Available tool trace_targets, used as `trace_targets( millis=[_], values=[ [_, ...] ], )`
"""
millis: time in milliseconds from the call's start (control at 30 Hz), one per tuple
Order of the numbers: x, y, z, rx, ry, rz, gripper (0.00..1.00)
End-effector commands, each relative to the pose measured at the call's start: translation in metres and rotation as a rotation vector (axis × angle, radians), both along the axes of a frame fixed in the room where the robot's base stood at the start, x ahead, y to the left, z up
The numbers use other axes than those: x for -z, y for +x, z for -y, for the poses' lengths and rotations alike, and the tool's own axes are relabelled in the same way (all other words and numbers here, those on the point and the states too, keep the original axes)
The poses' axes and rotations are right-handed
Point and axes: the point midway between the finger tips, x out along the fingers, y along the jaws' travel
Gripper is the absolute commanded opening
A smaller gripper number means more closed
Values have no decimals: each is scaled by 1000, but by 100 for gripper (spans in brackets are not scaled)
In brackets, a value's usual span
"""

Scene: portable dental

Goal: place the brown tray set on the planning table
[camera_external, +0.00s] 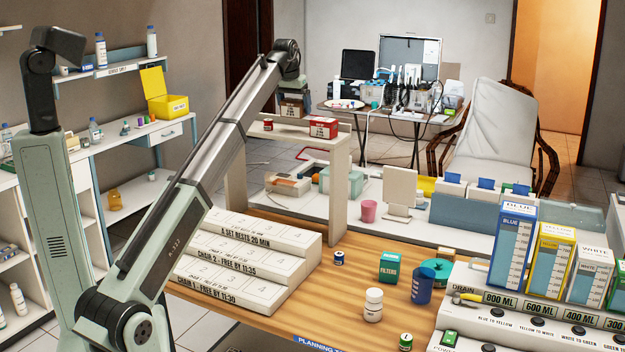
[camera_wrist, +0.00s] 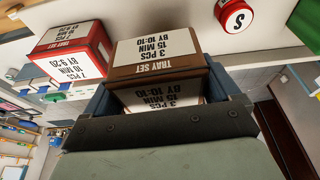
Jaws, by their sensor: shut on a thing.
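The brown tray set (camera_wrist: 157,47) shows upside down in the wrist view, labelled "3 PCS 15 MIN BY 10:10". My gripper (camera_wrist: 168,92) is shut on it, with a finger on each side. In the external view my gripper (camera_external: 293,84) reaches down over the raised shelf, and the brown tray set (camera_external: 292,107) shows below it at the shelf top. I cannot tell whether it touches the shelf. The planning table (camera_external: 372,262) is the wooden top in the foreground, its front label partly cut off.
A red tray set (camera_external: 323,127) stands on the shelf (camera_external: 290,134) close beside the brown one.

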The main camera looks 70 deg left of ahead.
Motion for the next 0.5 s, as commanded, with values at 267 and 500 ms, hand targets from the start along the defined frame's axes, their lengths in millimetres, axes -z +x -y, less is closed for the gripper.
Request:
trace_targets(
  millis=[267, 500],
  values=[
    [24, 0, 1, 0, 1, 1, 52],
    [52, 0, 1, 0, 1, 1, 52]
  ],
)
